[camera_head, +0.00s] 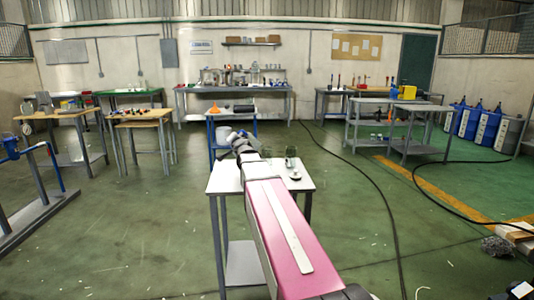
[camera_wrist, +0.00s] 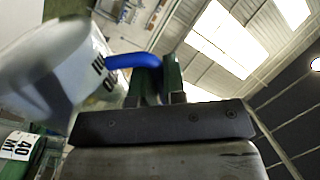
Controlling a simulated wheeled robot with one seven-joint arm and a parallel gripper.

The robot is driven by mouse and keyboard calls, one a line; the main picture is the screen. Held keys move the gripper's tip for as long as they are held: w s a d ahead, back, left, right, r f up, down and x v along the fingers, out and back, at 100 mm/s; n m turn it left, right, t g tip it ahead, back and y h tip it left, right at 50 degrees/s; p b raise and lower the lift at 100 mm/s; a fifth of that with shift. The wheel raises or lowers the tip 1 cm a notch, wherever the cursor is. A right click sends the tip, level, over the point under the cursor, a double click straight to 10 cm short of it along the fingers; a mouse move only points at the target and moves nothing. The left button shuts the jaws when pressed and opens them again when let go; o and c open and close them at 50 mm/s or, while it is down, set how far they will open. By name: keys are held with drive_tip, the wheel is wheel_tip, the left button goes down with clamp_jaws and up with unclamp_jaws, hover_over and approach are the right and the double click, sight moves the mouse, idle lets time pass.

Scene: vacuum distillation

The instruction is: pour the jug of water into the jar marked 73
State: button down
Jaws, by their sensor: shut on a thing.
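My gripper (camera_wrist: 160,78) is shut on the blue handle of a jug (camera_wrist: 40,62). The jug is whitish and translucent, with dark marks on its side, and is strongly tilted in the wrist view. In the head view the jug (camera_head: 239,137) is small, above the far left part of a white-topped table (camera_head: 226,177). A greenish glass jar (camera_head: 290,158) stands on that table, right of my gripper (camera_head: 246,151); its marking is too small to read. Whether water is flowing cannot be seen.
A small dark-and-light item (camera_head: 295,177) lies in front of the jar. A blue-framed cart (camera_head: 232,116) stands behind the table. Benches line the back and sides.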

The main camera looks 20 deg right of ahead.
drive_tip(key=shift+d+r+m+p, duration=0.35)
drive_tip(key=shift+r+m, duration=0.2)
drive_tip(key=shift+r, duration=0.1)
drive_tip(key=shift+d+r+m+p, duration=0.3)
drive_tip(key=shift+r+m, duration=0.25)
drive_tip(key=shift+r, duration=0.1)
idle(0.8)
drive_tip(key=shift+d+r+m+p, duration=0.55)
drive_tip(key=shift+r+m+p, duration=0.25)
drive_tip(key=shift+p, duration=0.5)
idle(3.0)
drive_tip(key=shift+a+f+n, duration=0.5)
drive_tip(key=shift+f+n, duration=0.25)
drive_tip(key=shift+a+f+n, duration=0.45)
drive_tip(key=shift+f+n, duration=0.3)
drive_tip(key=shift+f, duration=0.1)
